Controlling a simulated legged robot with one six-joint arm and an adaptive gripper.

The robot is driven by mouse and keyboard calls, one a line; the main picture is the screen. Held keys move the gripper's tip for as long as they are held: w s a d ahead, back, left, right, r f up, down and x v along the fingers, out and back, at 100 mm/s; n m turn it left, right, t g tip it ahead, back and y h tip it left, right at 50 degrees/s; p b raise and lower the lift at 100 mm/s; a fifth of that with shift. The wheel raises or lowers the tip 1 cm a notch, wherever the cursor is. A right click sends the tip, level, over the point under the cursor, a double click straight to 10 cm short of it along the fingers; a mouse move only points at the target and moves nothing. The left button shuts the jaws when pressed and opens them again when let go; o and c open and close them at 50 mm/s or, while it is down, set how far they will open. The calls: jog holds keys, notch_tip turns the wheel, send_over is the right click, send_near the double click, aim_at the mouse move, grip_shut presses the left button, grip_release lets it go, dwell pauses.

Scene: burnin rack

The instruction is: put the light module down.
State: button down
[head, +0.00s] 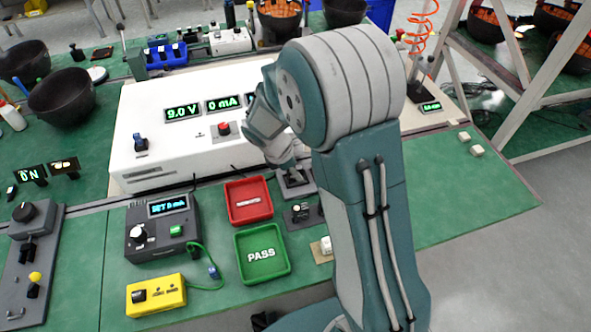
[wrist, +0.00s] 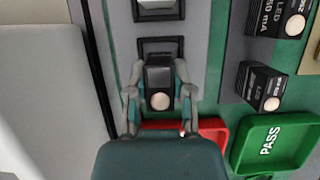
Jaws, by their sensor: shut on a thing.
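My gripper (wrist: 160,80) is shut on a dark light module (wrist: 159,76) with a round cream lens, seen between the two fingers in the wrist view. The module is at a square black-framed socket (wrist: 160,42) on a grey fixture; I cannot tell whether it is seated or just above. In the head view my gripper (head: 290,167) points down at the grey fixture (head: 308,187), and my arm hides much of it. A red tray (head: 248,201) and a green PASS tray (head: 262,252) lie nearby.
Two more LED modules (wrist: 265,86) (wrist: 283,16) stand to the right in the wrist view. The white power supply (head: 165,150) reads 9.0 V and 0 mA behind the trays. A dark meter box (head: 163,232) and a yellow box (head: 156,296) stand left. Green bench at right is mostly clear.

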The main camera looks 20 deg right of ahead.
jog(key=shift+c, duration=2.4)
grip_release()
jog(key=shift+f, duration=0.1)
jog(key=v, duration=1.2)
jog(key=s+d+r+m+t+y, duration=0.2)
jog(key=s+r+m, duration=0.4)
jog(key=s+m, duration=0.3)
jog(key=s+d+r+m+t+y, duration=0.2)
jog(key=s+r+m, duration=0.4)
jog(key=s+m, duration=0.3)
jog(key=shift+s+d+t+y, duration=0.35)
jog(key=shift+s+t, duration=0.45)
jog(key=shift+s, duration=0.65)
